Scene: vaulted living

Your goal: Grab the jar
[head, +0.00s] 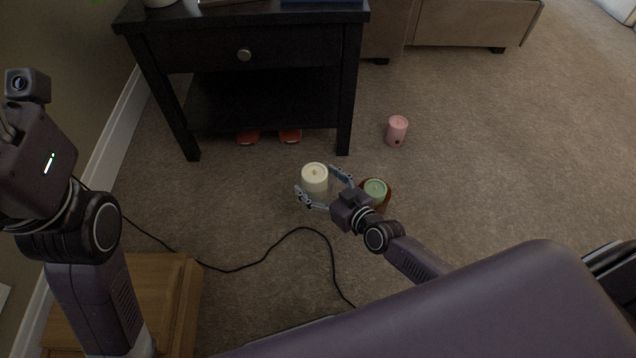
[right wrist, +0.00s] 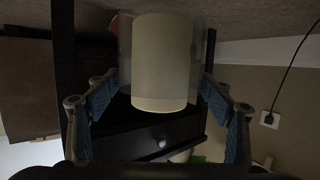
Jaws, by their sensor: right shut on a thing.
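The jar (head: 315,182) is clear glass with a cream candle inside, on the carpet in front of the black side table. My right gripper (head: 318,184) is shut on it, one finger on each side. In the right wrist view the jar (right wrist: 162,62) fills the space between the blue finger pads, with the cream candle showing through the faint glass. My left arm rises at the left edge of the head view; only a small part of its gripper (head: 6,126) shows there, cut off by the edge, so its opening cannot be seen.
A green candle (head: 375,188) in a reddish-brown holder stands close beside my right gripper. A pink candle (head: 397,130) stands farther back. The black side table (head: 250,100) has red items (head: 289,135) beneath it. A black cable (head: 235,268) crosses the carpet near a wooden piece (head: 180,290).

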